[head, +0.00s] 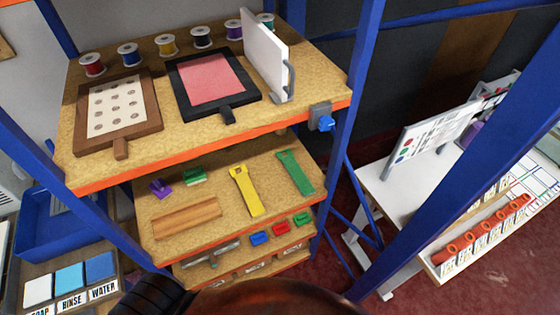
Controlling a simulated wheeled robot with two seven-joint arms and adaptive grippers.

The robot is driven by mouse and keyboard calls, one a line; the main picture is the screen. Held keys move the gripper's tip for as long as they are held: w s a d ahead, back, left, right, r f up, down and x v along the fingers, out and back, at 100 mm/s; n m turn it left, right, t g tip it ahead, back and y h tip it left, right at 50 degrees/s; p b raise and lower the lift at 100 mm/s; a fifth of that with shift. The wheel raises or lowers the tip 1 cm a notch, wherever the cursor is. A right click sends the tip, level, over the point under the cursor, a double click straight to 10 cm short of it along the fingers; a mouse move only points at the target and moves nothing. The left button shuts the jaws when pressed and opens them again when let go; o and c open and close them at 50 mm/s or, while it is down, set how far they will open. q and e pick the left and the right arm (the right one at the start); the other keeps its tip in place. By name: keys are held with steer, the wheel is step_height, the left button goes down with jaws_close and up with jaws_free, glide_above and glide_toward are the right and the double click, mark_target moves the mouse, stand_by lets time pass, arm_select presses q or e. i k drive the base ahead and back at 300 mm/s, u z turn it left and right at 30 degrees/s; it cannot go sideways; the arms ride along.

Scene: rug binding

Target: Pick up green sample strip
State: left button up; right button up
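The green sample strip (297,175) lies flat on the second shelf (215,192) of the rack, toward its right end. It is long and narrow, with a wider end at the back. A yellow strip (246,192) of similar shape lies to its left, with bare shelf between them. Nothing covers the green strip. Neither of my grippers can be made out in the head view.
The top shelf (300,108) overhangs behind, with spools, framed panels and a white upright board (264,55). Blue rack posts (345,120) stand at the sides. A small green block (194,176), purple piece (160,188) and wooden bar (186,218) share the strip's shelf.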

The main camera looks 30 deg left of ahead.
mark_target(301, 181)
steer(key=u, duration=0.95)
steer(key=i, duration=0.85)
steer(key=u, duration=1.05)
